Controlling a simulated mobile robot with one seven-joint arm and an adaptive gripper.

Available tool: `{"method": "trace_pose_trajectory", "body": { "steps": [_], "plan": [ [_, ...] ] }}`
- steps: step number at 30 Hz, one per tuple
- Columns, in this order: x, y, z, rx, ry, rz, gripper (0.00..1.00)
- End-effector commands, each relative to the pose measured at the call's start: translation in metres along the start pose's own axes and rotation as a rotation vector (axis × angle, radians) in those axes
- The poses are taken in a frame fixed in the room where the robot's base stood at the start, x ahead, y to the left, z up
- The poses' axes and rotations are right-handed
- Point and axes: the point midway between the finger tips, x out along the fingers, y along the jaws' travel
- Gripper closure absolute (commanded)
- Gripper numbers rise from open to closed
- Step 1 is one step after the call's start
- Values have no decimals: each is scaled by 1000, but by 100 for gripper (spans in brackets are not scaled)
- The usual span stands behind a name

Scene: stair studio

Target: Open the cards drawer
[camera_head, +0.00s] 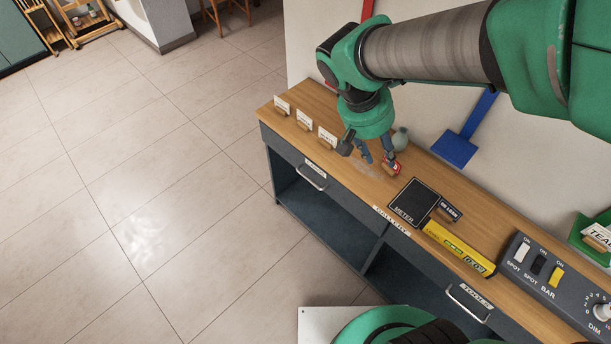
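A dark grey cabinet with a wooden top holds two drawers with silver bar handles. The left drawer (340,187) is shut, with its handle (312,178) below a small white label too small to read. The right drawer's handle (468,303) sits by another label (477,296), also unclear, so I cannot tell which is the cards drawer. My gripper (377,162) points down over the worktop behind the left drawer, its fingers apart. A small red item (392,168) is by the right fingertip; contact cannot be told.
Several small white cards (304,119) stand along the left of the worktop (350,168). The tiled floor (150,190) before the cabinet is clear at left.

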Motion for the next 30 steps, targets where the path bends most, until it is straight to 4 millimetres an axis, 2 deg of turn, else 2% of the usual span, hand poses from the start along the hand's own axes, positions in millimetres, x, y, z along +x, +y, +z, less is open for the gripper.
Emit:
{"method": "trace_pose_trajectory", "body": {
  "steps": [9, 17, 30],
  "plan": [
    [32, -45, -45, -77, -46, 180, 65],
    [62, -90, -77, -138, -39, 334, 65],
    [120, -184, -114, -248, 58, 585, 65]
  ]
}}
